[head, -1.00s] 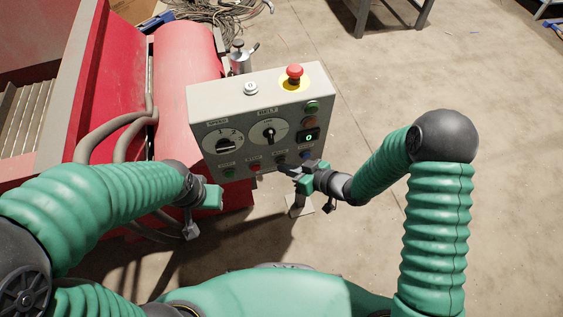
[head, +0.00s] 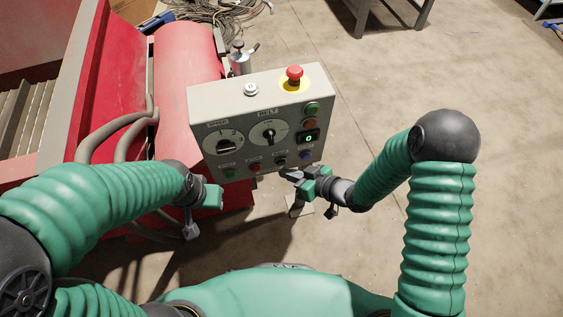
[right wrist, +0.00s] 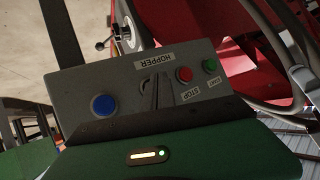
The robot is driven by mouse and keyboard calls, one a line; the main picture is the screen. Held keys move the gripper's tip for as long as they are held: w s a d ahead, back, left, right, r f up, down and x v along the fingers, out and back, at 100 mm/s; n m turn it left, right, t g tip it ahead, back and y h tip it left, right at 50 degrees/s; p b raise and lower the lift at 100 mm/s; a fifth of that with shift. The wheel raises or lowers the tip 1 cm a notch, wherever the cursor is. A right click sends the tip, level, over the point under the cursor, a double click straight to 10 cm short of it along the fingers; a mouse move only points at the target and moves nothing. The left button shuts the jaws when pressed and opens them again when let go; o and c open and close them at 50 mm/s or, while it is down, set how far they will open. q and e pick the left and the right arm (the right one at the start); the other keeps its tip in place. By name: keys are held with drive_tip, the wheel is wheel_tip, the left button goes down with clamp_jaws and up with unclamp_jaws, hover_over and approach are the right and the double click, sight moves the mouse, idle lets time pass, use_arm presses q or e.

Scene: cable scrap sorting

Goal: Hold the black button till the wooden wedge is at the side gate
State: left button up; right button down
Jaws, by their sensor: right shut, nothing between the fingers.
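The grey control box (head: 240,125) stands upright before me. In its bottom row, a small dark button (head: 281,161) sits between a red button (head: 254,167) and a blue button (head: 305,154). My right gripper (head: 284,174) is shut and empty, its tips just below the dark button and seemingly apart from it. In the right wrist view the shut fingers (right wrist: 155,92) cover the spot under the HOPPER label, so the button is hidden there. My left gripper (head: 190,229) hangs left of the box; its jaw state is unclear. I see no wooden wedge or side gate.
A red emergency button (head: 294,72) and a white button (head: 251,88) top the box. The front has two dials and a small display (head: 308,137). Red machinery (head: 185,90) with a slatted belt (head: 14,118) stands left. Open floor (head: 510,150) lies right.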

drive_tip(key=shift+s+d+p, duration=0.1)
drive_tip(key=shift+s+d, duration=0.15)
drive_tip(key=shift+s, duration=0.55)
drive_tip(key=shift+s+d+p, duration=0.1)
drive_tip(key=shift+s+d, duration=0.2)
drive_tip(key=shift+s, duration=0.55)
drive_tip(key=shift+s+d+p, duration=0.1)
drive_tip(key=shift+s+d, duration=0.15)
drive_tip(key=shift+s, duration=0.55)
drive_tip(key=shift+w+d, duration=0.1)
